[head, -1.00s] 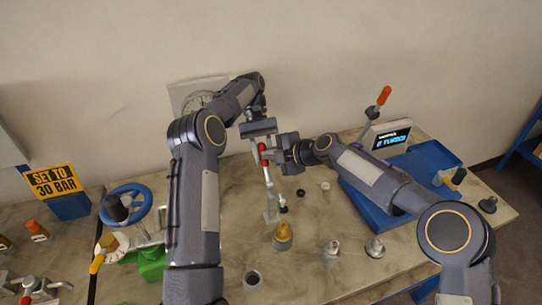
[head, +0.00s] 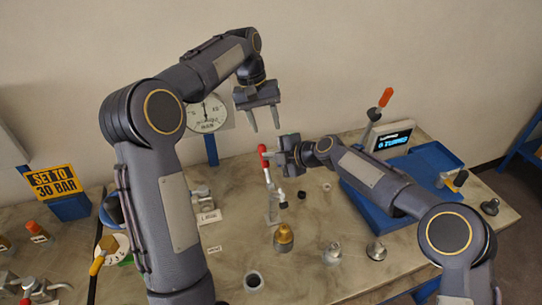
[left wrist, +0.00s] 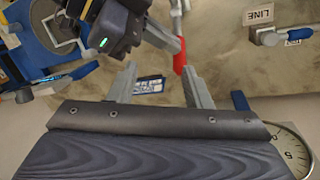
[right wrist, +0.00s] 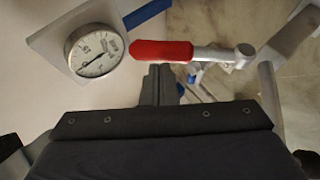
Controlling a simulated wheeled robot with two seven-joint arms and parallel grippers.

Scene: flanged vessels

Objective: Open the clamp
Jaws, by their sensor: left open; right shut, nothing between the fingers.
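The clamp is a small metal toggle clamp with a red-tipped handle (head: 263,157) standing steeply above its grey base (head: 273,212). In the right wrist view the red grip (right wrist: 162,51) lies just beyond my right gripper's fingertips. My right gripper (head: 276,157) is shut and empty, right beside the red grip; whether it touches is unclear. My left gripper (head: 265,129) is open and empty, above and behind the handle. In the left wrist view the red grip (left wrist: 180,54) appears beyond the left fingers, near the right-hand one, with my right gripper (left wrist: 172,42) alongside.
A pressure gauge (head: 207,114) stands at the back wall. A blue tray (head: 432,160) and a lit display (head: 390,141) are at right. A brass fitting (head: 284,239) and metal fittings (head: 332,253) stand in front of the clamp. A labelled valve (head: 207,207) is left of it.

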